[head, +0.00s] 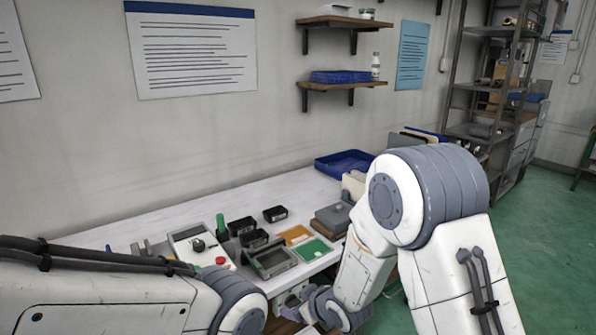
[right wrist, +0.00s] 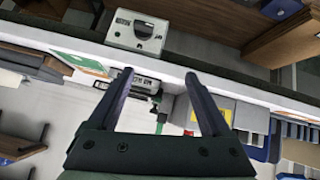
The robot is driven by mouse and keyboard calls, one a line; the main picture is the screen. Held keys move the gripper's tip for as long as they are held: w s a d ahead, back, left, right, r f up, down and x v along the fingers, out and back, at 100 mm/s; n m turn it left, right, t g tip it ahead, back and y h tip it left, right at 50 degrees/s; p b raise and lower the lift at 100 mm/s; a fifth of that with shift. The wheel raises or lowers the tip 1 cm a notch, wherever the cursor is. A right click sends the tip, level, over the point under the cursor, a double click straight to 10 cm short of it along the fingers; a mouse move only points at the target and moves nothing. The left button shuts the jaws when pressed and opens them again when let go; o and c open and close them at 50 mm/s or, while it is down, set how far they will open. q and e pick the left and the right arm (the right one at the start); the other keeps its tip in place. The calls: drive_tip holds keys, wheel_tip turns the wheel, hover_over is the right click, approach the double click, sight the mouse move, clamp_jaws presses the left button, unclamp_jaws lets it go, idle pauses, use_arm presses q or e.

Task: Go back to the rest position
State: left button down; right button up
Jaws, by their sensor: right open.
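My right gripper (right wrist: 159,73) is open in the right wrist view, its two dark fingers apart with nothing held between them. In the head view my right arm bends down from the right, and its wrist is low at the front edge of the workbench (head: 150,225); the fingers are hard to make out there. My left arm comes in at the lower left of the head view, and its gripper is out of sight.
A grey tray frame (head: 271,262), green panel (head: 316,250), orange panel (head: 297,235), black bins (head: 275,214) and a white control box (head: 186,240) stand on the bench. A blue tray (head: 345,163) is behind. Wall shelves (head: 343,86) hang above. Green floor is free at right.

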drive_tip(key=s+d+r+g+h+p, duration=0.1)
drive_tip(key=s+r, duration=0.4)
drive_tip(key=s, duration=0.5)
drive_tip(key=s+d+r+m+g+h+p, duration=0.1)
drive_tip(key=s+r+g, duration=0.3)
drive_tip(key=s, duration=0.6)
drive_tip(key=s+d+r+g+h+p, duration=0.2)
drive_tip(key=s+r+g, duration=0.1)
drive_tip(key=s+r, duration=0.5)
drive_tip(key=shift+s+d+r+m+p, duration=0.2)
drive_tip(key=shift+s+d+m+p, duration=0.15)
drive_tip(key=shift+s, duration=0.55)
drive_tip(key=shift+a, duration=0.1)
